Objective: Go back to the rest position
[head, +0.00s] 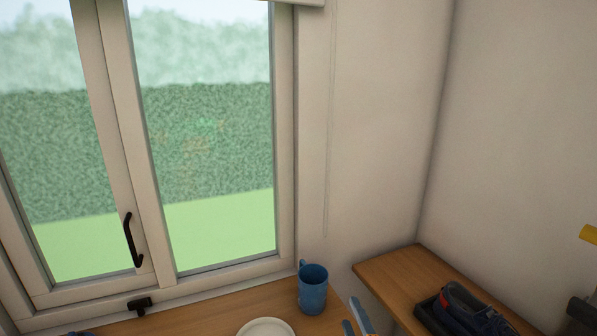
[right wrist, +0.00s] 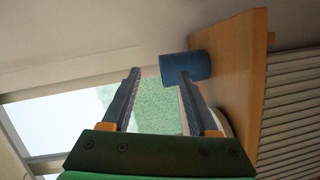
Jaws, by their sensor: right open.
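The two blue fingers of my right gripper (head: 355,318) show at the bottom of the head view, just right of and below a blue mug (head: 312,288). In the right wrist view my right gripper (right wrist: 159,79) is open, with nothing between its fingers. The mug (right wrist: 190,67) stands beyond the right-hand finger in that view, apart from the jaws as far as I can tell. I cannot make out my left gripper.
A wooden top (head: 215,308) under the window holds the mug and a white plate (head: 266,328). A wooden bench (head: 396,273) at right carries a dark shoe (head: 468,307) on a black tray (head: 432,318). A blue scrap at bottom left is unclear. A wall rises behind.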

